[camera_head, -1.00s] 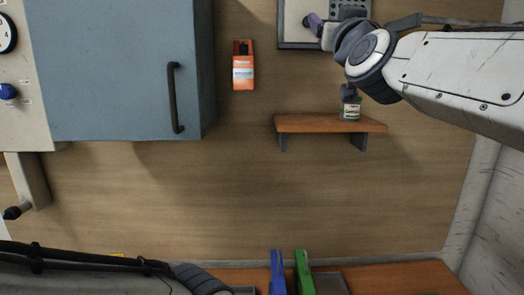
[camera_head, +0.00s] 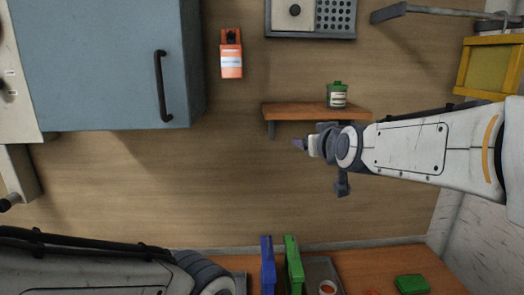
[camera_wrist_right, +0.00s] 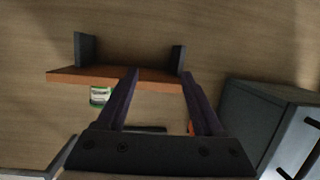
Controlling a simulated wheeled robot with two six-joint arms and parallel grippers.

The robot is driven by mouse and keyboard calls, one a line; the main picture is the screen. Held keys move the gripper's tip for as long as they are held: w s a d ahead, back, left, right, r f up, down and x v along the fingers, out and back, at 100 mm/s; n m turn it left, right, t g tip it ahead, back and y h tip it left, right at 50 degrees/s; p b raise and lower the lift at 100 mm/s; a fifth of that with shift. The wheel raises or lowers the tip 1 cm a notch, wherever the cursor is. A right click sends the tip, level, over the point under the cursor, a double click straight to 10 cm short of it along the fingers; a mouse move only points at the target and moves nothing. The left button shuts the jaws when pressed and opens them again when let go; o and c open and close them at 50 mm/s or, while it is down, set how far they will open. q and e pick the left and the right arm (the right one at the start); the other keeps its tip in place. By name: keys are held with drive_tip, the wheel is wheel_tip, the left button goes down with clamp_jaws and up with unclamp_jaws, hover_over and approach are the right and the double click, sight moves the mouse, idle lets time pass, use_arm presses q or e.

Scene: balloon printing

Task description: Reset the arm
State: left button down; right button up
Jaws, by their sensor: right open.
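My right gripper (camera_head: 299,143) is in front of the wall, just below the wooden shelf, with its arm coming in from the right. In the right wrist view its two dark fingers (camera_wrist_right: 160,100) are spread apart with nothing held between them. My left arm crosses the lower left of the head view; its gripper does not show there.
A green jar (camera_head: 337,95) stands on the wooden shelf (camera_head: 295,110). Blue (camera_head: 267,265) and green (camera_head: 293,265) upright items and a green block (camera_head: 411,284) are on the bench below.

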drive_tip(key=s+d+f+g+h, duration=0.1)
drive_tip(key=s+d+f+g, duration=0.15)
drive_tip(key=f, duration=0.65)
drive_tip(key=s+d+f+g, duration=0.1)
drive_tip(key=s+f+g, duration=0.25)
drive_tip(key=f, duration=0.65)
drive_tip(key=s+d+f+m+g+h, duration=0.1)
drive_tip(key=s+d+f+g, duration=0.15)
drive_tip(key=s+f, duration=0.5)
drive_tip(key=s+d+f+m+g, duration=0.1)
drive_tip(key=s+d+f+g, duration=0.1)
drive_tip(key=s+f+g, duration=0.5)
drive_tip(key=s+a+n+y+b, duration=0.1)
drive_tip(key=s+a+n+b, duration=0.5)
drive_tip(key=s+a, duration=0.8)
drive_tip(key=shift+s+a+r+n+t+b, duration=0.15)
drive_tip(key=shift+s+a+n+t+b, duration=0.2)
drive_tip(key=shift+s+n, duration=0.25)
drive_tip(key=shift+d, duration=0.1)
